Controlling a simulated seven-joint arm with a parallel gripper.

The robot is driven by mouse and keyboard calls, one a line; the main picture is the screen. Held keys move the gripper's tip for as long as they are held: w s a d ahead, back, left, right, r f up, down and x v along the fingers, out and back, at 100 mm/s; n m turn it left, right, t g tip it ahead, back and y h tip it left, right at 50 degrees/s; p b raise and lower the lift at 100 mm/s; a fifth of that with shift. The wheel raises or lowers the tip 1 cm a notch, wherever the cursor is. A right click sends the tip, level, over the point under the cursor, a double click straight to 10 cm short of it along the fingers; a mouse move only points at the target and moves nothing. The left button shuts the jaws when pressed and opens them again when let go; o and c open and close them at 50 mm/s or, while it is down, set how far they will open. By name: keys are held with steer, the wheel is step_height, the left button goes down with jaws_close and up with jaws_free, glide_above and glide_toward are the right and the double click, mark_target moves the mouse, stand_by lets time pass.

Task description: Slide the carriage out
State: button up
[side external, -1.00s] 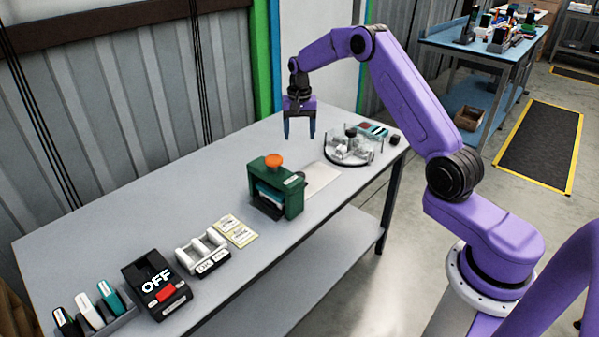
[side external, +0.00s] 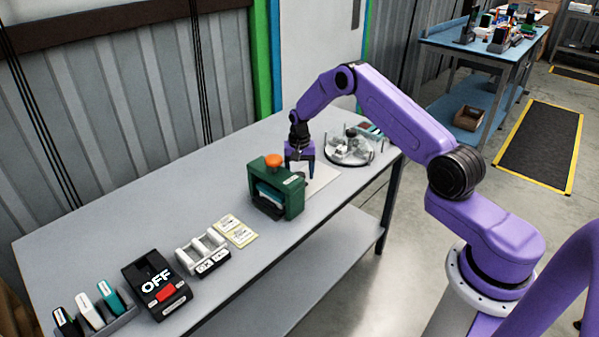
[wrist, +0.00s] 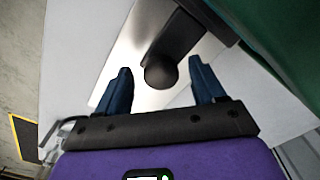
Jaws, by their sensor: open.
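A green housing (side external: 292,196) with an orange knob (side external: 274,160) on top stands on the table. A dark opening with pale and blue parts (side external: 268,192) shows in its front. In the wrist view the green housing (wrist: 290,35) fills the top right. A dark bar with a round black knob (wrist: 161,72), apparently the carriage's handle, sticks out from it over a pale metal plate (wrist: 122,68). My gripper (side external: 300,170) is open just behind the housing. In the wrist view its blue fingers (wrist: 160,80) stand either side of the knob, with gaps visible. The rest of the carriage is hidden.
A clear round tray (side external: 350,162) with pale pieces stands right of my gripper. Left of the housing are yellow cards (side external: 235,230), a white rack (side external: 203,252), a black OFF box (side external: 155,285) and upright cartridges (side external: 90,310). The table's back middle is clear.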

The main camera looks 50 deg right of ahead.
jaws_close()
steer(key=d, duration=1.3)
steer(key=shift+d, duration=0.35)
steer(key=shift+c, duration=1)
jaws_free()
steer(key=shift+d, duration=0.1)
steer(key=shift+o, duration=1)
step_height(320, 180, up, 17)
steer(key=shift+r, duration=0.2)
